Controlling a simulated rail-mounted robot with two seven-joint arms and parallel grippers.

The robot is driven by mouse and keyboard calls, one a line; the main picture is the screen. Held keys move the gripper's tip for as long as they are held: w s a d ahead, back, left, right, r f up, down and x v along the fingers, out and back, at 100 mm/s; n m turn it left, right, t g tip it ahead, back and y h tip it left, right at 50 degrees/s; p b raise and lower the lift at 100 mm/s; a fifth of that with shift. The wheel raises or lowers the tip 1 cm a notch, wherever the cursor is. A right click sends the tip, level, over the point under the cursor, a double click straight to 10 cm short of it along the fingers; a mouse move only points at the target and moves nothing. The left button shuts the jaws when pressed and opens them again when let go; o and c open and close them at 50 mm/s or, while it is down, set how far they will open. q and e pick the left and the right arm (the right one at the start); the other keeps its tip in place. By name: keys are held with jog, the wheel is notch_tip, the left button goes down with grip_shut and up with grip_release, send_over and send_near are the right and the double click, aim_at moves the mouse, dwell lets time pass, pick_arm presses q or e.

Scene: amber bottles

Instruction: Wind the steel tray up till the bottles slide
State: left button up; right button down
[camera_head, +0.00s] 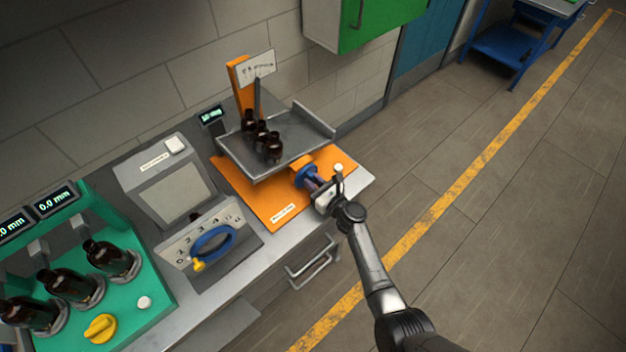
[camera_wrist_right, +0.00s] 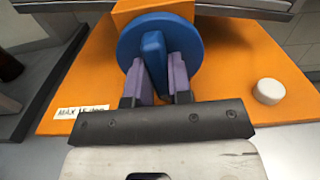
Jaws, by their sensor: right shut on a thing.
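The steel tray (camera_head: 294,134) stands above an orange base plate (camera_head: 273,207) on the bench. Several amber bottles (camera_head: 273,147) stand close together on the tray, near its left part. A blue knob (camera_head: 304,174) with a raised grip bar sits on an orange block at the front of the base. In the right wrist view my right gripper (camera_wrist_right: 163,80) has its purple fingers on both sides of the knob's blue bar (camera_wrist_right: 154,62), shut on it. It also shows at the knob in the head view (camera_head: 314,184). My left gripper is not in view.
A white button (camera_head: 339,167) sits on the orange base, right of the knob. To the left stand a grey box with a blue handle (camera_head: 212,244) and a green stand (camera_head: 134,311) with more bottles. A green cabinet (camera_head: 376,22) hangs behind.

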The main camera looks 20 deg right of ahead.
jog(key=shift+m, duration=0.6)
jog(key=c, duration=1)
grip_release()
jog(key=shift+c, duration=0.2)
